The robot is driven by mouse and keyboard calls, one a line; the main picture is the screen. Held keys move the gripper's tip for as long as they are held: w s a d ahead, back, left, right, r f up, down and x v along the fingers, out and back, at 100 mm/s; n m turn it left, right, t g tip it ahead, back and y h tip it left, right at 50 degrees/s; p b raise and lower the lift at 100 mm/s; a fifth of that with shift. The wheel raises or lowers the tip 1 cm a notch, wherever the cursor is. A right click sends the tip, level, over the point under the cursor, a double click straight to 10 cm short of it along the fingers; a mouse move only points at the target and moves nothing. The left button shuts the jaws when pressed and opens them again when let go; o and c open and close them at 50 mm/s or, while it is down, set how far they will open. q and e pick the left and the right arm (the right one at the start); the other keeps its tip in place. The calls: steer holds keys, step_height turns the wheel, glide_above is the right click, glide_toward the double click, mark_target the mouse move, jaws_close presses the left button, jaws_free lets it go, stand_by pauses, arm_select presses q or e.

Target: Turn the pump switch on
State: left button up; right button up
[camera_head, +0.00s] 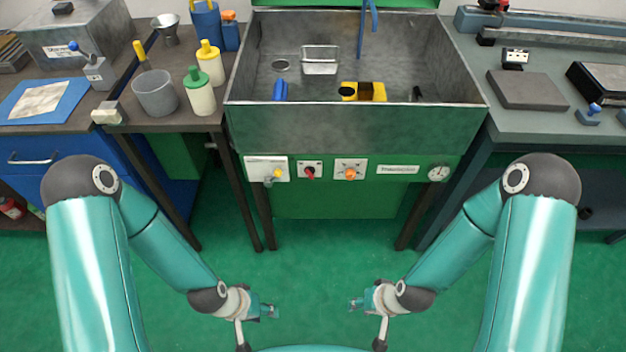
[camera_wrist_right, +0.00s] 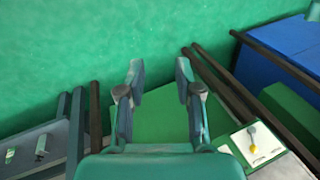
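The front of the sink machine carries a row of controls. A white plate with a yellow-tipped lever (camera_head: 276,174) is at the left, a small plate with a red knob (camera_head: 310,171) is beside it, and a plate with an orange knob (camera_head: 350,173) is further right. Their markings are too small to read, so I cannot tell which is the pump switch. My left gripper (camera_head: 274,311) is open and empty, low in front of the machine. My right gripper (camera_head: 353,303) is also low, apart from the controls; the right wrist view shows its fingers (camera_wrist_right: 160,75) spread and empty.
A metal sink (camera_head: 340,128) stands above the controls, with a gauge (camera_head: 438,173) at their right. A side table with bottles (camera_head: 199,95) is at the left, a grey workbench (camera_head: 470,90) at the right. The green floor (camera_head: 320,260) before the machine is clear.

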steer(key=w+a+f+n+t+b, duration=0.25)
steer(key=w+f+b, duration=0.2)
steer(key=w, duration=0.25)
steer(key=n+t+h+b, duration=0.4)
steer(key=n+t+b, duration=0.1)
steer(key=t+b, duration=1.05)
glide_toward(309, 176)
steer(key=shift+g, duration=0.7)
steer(key=w, duration=0.3)
steer(key=w+b, duration=0.1)
steer(key=w, duration=0.2)
steer(key=w+r, duration=0.1)
steer(key=w, duration=0.2)
steer(key=shift+b, duration=0.35)
